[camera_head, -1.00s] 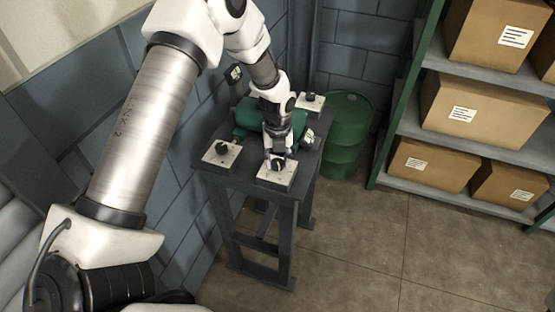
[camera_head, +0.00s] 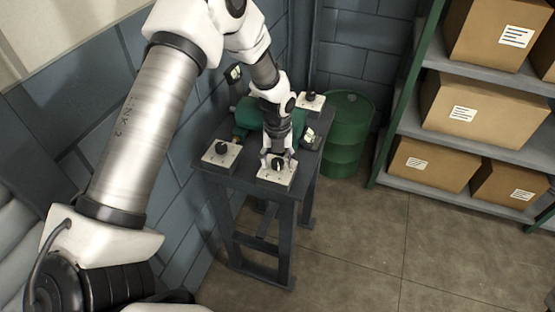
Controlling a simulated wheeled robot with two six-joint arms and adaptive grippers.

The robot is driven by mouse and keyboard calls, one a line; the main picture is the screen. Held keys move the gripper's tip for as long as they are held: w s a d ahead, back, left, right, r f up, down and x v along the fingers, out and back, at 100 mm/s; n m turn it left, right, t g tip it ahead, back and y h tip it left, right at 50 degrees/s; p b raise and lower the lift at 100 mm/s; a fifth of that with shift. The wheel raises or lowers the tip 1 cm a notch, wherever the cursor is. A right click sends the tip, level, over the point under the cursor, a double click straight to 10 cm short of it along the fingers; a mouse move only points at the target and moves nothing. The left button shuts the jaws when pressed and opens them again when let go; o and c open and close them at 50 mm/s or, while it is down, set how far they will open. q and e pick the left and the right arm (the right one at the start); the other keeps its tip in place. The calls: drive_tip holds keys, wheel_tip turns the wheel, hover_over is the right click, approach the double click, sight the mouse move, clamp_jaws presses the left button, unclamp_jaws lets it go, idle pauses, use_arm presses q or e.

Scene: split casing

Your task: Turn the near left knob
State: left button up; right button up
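The near left knob (camera_head: 222,148) is black and stands on a pale square plate at the near left corner of the dark table. Nothing touches it. My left gripper (camera_head: 278,160) points down at the near right corner. Its fingers stand apart on either side of another black knob (camera_head: 277,164) on a similar pale plate (camera_head: 274,178). I cannot tell whether a finger touches that knob. A third black knob (camera_head: 310,97) sits on a plate at the far right corner. My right gripper is out of view.
The dark table (camera_head: 243,181) stands against the blue block wall. A green rounded body (camera_head: 247,112) lies on it, partly behind my gripper. A green drum (camera_head: 345,130) and shelves with boxes stand beyond.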

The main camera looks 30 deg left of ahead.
sight(278, 162)
use_arm(q)
wheel_tip(278, 162, up, 12)
idle(0.4)
idle(0.3)
